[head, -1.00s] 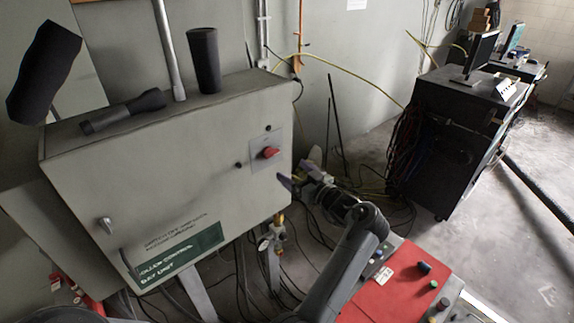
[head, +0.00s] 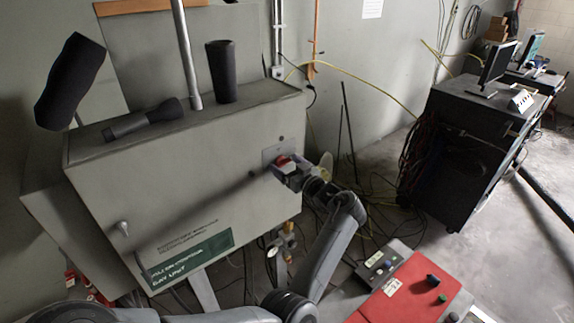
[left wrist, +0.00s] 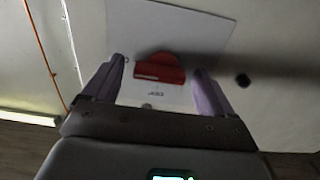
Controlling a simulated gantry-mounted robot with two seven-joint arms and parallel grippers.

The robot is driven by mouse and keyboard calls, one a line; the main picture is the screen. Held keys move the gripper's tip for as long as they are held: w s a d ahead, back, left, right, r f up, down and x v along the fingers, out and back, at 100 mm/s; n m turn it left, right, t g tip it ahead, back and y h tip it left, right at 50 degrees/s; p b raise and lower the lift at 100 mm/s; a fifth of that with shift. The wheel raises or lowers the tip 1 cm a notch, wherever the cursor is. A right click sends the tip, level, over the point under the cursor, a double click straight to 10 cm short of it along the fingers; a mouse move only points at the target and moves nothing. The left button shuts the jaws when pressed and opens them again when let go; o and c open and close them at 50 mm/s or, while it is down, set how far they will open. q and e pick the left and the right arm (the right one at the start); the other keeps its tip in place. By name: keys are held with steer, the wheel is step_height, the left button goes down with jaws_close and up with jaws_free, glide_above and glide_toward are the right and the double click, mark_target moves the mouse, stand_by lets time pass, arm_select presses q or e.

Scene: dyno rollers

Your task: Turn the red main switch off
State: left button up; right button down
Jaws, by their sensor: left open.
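The red main switch (head: 283,161) sits on a pale plate on the front of the grey cabinet (head: 180,185), near its upper right. In the left wrist view the red switch knob (left wrist: 160,68) shows between the two purple fingers, with its bar running across the picture. My left gripper (head: 282,170) is at the switch in the head view and partly covers it. The left gripper (left wrist: 155,85) is open, with a finger on each side of the knob and visible gaps. I cannot tell how deep the fingertips reach. My right gripper is not in view.
A dark cylinder (head: 222,72) and a lying dark tool (head: 145,118) are on top of the cabinet. A red control panel (head: 405,290) stands at the lower right. A black rack (head: 460,150) with a monitor stands at the right, and cables hang below the cabinet.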

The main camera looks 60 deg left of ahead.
arm_select(q)
steer(key=shift+a, duration=0.1)
steer(key=c, duration=1.1)
steer(key=shift+o, duration=0.2)
steer(key=shift+f+n+b, duration=0.15)
steer(key=shift+n+b, duration=0.35)
steer(key=shift+b, duration=0.45)
steer(key=n+b, duration=1.3)
steer(key=b, duration=0.3)
steer(key=shift+s, duration=0.15)
steer(key=n+b, duration=0.2)
steer(key=shift+n+b, duration=0.3)
steer(key=shift+b, duration=0.1)
steer(key=shift+r+n+b, duration=0.3)
steer(key=shift+n+b, duration=0.2)
steer(key=shift+n, duration=0.2)
steer(key=o, duration=1.1)
steer(key=shift+c, duration=0.2)
